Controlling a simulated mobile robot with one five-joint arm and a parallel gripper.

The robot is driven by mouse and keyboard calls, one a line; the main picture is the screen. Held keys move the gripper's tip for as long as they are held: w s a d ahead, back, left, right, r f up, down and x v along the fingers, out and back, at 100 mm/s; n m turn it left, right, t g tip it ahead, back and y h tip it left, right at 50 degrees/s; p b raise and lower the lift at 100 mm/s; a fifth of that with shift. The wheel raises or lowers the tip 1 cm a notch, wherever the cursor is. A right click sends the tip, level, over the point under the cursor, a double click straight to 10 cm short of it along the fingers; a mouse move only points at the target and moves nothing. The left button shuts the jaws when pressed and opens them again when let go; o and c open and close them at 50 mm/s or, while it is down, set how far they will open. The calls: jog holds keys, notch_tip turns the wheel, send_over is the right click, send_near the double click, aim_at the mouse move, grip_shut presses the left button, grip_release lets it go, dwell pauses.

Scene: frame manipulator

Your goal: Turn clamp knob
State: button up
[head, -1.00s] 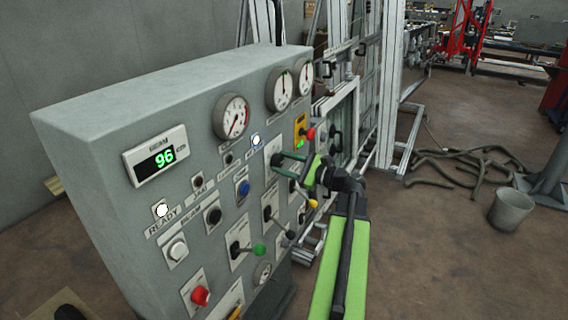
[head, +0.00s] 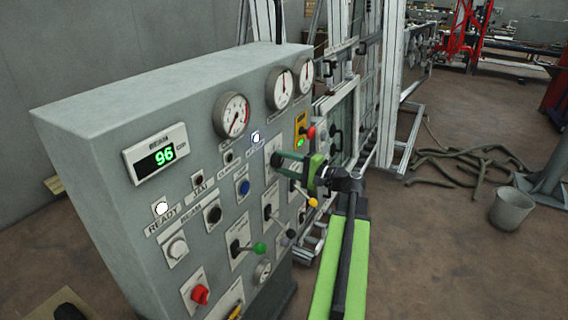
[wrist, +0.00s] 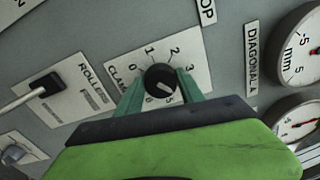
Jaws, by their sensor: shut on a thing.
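The clamp knob (wrist: 161,80) is a round black dial on a white plate (wrist: 196,60) marked CLAMP with numbers around it, seen in the wrist view. A white pointer line on the knob aims toward the lower right, near the 5. My gripper (wrist: 160,92) has its two teal fingers on either side of the knob and is shut on it.
A ROLLERS lever (wrist: 38,88) lies left of the knob in the wrist view. Gauges (wrist: 293,50) sit to the right. In the head view, a green-tipped lever (head: 259,249) and a yellow-tipped lever (head: 312,203) stick out below my gripper. A bucket (head: 511,209) stands on the open floor.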

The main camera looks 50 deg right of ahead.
jog(key=shift+n, duration=0.6)
jog(key=shift+f, duration=0.1)
jog(key=o, duration=1.4)
jog(key=shift+c, duration=0.2)
jog(key=shift+s, duration=0.15)
jog(key=v, duration=1.7)
jog(key=shift+s, duration=0.15)
